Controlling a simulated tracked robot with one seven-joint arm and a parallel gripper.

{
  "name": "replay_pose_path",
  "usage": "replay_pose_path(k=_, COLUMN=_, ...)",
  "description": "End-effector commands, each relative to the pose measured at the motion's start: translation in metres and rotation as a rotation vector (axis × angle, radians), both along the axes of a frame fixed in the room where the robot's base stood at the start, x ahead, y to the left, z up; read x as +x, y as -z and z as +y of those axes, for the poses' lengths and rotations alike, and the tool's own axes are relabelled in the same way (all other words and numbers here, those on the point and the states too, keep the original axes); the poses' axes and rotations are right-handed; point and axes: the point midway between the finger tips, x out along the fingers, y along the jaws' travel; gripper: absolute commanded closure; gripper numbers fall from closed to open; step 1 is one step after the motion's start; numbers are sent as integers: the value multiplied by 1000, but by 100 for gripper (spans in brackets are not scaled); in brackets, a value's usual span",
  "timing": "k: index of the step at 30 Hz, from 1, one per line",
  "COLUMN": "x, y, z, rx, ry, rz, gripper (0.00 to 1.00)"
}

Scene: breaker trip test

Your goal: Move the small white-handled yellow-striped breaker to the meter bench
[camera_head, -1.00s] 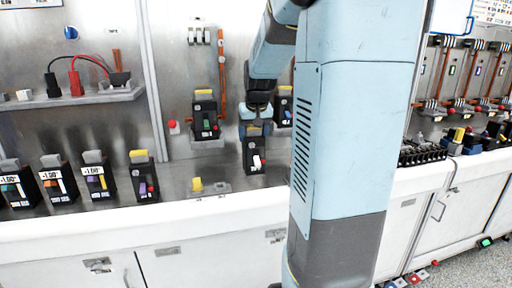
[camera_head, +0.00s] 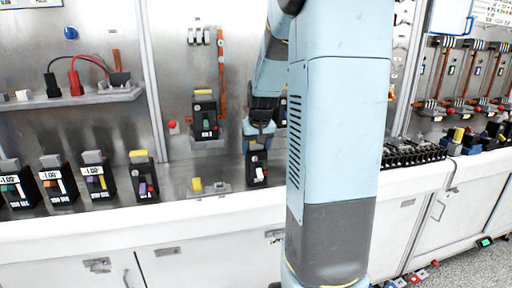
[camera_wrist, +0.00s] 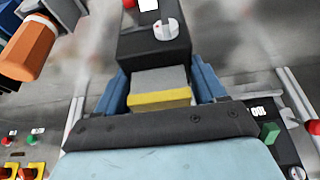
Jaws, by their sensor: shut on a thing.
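The white-handled breaker (camera_head: 258,176) is a small black block with a white lever, at the back of the white-fronted bench (camera_head: 215,215) in the head view. My gripper (camera_head: 258,143) points down, shut on its upper end. In the wrist view, the blue fingers of my gripper (camera_wrist: 160,92) sit on both sides of the breaker's grey top with its yellow stripe (camera_wrist: 160,98). Its black body (camera_wrist: 150,48) extends beyond them. I cannot tell whether its base touches the bench top. No label identifies the meter bench.
A green-lever breaker (camera_head: 206,122) hangs on the panel just left of my gripper. Several black units (camera_head: 97,180) stand at left, some with displays. A shelf (camera_head: 85,98) holds red and black leads. My arm hides the bench to the right.

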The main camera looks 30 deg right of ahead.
Motion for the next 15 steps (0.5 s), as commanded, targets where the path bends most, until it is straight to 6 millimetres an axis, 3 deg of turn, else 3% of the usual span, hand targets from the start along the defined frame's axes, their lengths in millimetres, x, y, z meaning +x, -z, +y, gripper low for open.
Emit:
replay_pose_path(k=9, x=0, y=1, z=0, rx=0, ry=0, rz=0, gripper=5)
replay_pose_path(k=15, x=0, y=0, z=0, rx=0, ry=1, rz=0, gripper=5)
